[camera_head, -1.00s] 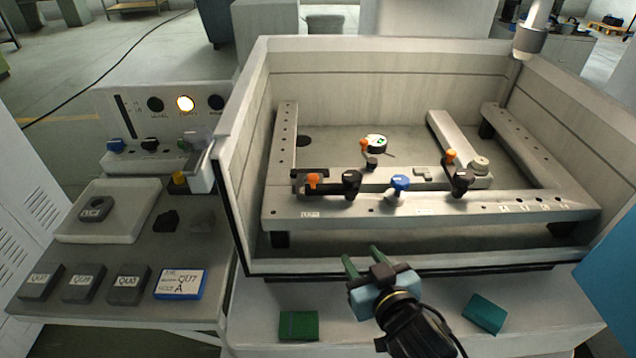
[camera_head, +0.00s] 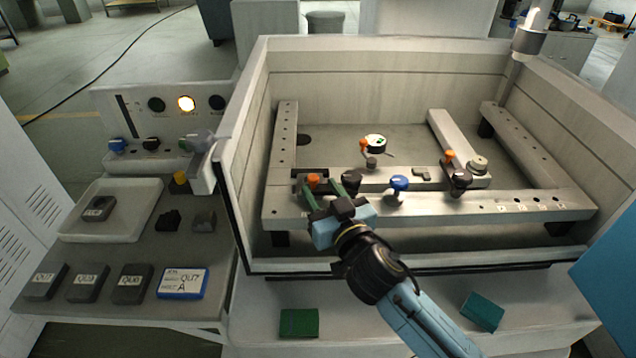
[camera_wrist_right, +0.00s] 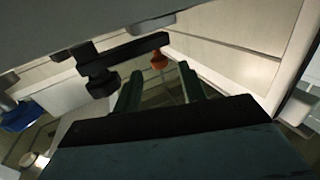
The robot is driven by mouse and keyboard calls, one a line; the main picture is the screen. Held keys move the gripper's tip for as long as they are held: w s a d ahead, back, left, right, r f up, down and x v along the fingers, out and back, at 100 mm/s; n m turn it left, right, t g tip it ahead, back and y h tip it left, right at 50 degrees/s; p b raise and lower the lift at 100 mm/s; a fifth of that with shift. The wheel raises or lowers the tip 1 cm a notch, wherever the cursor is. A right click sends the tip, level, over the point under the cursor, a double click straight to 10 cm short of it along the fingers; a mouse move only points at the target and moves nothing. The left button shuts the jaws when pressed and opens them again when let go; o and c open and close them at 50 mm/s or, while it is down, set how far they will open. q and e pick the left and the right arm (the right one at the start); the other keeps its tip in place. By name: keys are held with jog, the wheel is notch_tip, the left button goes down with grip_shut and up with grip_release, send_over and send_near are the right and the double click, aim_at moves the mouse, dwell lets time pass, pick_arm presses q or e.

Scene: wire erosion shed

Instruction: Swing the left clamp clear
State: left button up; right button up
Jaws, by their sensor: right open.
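The left clamp (camera_head: 313,181) has an orange knob and a dark bar. It sits at the left of the front rail (camera_head: 430,206) in the open tank, with a black knob (camera_head: 351,179) to its right. My right gripper (camera_head: 321,187) is over the rail, its green fingers open and pointing at the clamp. In the right wrist view the orange knob (camera_wrist_right: 160,60) shows beyond and between the fingertips (camera_wrist_right: 160,80); contact cannot be told. The dark clamp bar (camera_wrist_right: 128,50) runs across, left of the knob. The left gripper is out of view.
A blue knob (camera_head: 399,184) and a second orange-tipped clamp (camera_head: 459,178) stand farther right on the rail. The tank's left wall (camera_head: 232,160) and front edge (camera_head: 400,262) surround the work. A side table with a white tray (camera_head: 75,228) is at left.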

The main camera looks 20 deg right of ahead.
jog(key=shift+w+a, duration=0.1)
jog(key=shift+w, duration=1.1)
jog(key=shift+c, duration=0.2)
grip_shut()
